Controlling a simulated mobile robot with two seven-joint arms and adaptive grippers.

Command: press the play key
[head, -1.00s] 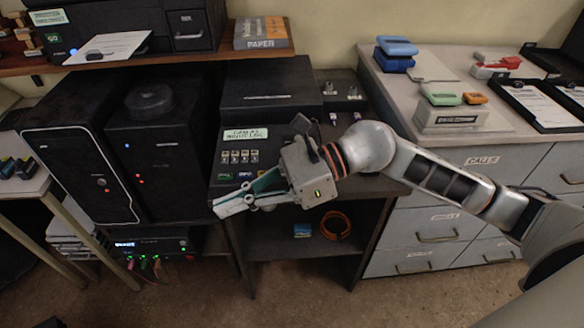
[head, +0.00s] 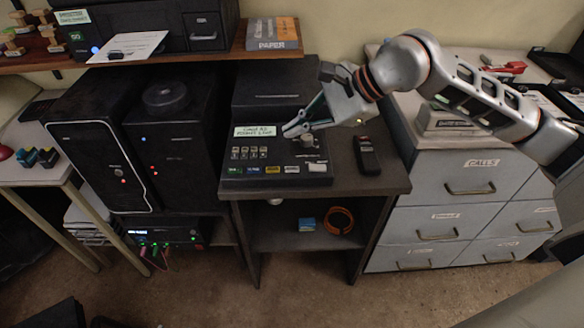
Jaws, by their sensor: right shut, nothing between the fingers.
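A black console (head: 275,183) with a sloped face stands on the dark desk (head: 375,186). Its face bears a white label (head: 254,131), a row of small grey keys (head: 249,154), a round knob (head: 307,141) and a lower row of coloured keys (head: 272,170). The key legends are too small to read, so I cannot tell which is the play key. My right gripper (head: 287,131) is shut and empty. Its fingertips are over the upper part of the console, just right of the label; I cannot tell whether they touch it. My left gripper is not in view.
A black handheld device (head: 368,155) lies right of the console. Black towers (head: 169,160) stand to the left, and a grey drawer cabinet (head: 470,212) to the right. A wooden shelf (head: 222,53) overhangs at the back left. An orange cable coil (head: 340,220) lies below the desk top.

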